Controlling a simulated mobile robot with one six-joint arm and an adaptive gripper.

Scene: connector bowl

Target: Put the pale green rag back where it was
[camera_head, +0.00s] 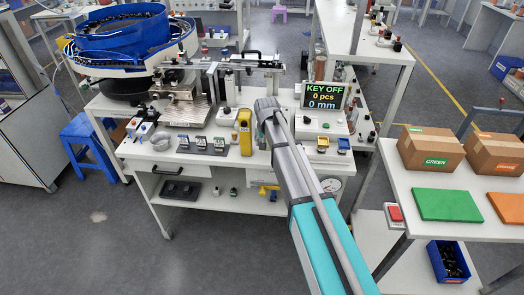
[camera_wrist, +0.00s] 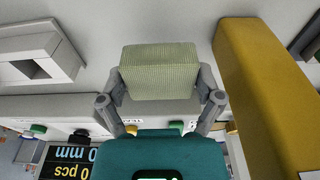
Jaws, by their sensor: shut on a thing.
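The pale green rag (camera_wrist: 158,72) shows in the wrist view as a ribbed, folded block. It sits between the two grey fingers of my gripper (camera_wrist: 160,92), which are shut on its sides. The white bench top (camera_wrist: 150,22) lies beyond it; I cannot tell whether the rag touches it. In the head view my arm covers the gripper and the rag, over the front of the bench, just right of the tall yellow block (camera_head: 244,132). That yellow block (camera_wrist: 262,95) stands close on the right in the wrist view, apart from the rag.
Several small fixtures (camera_head: 201,144) stand left of the yellow block. A blue bowl feeder (camera_head: 120,30) is at the back left. A grey-white holder (camera_wrist: 38,62) is left in the wrist view.

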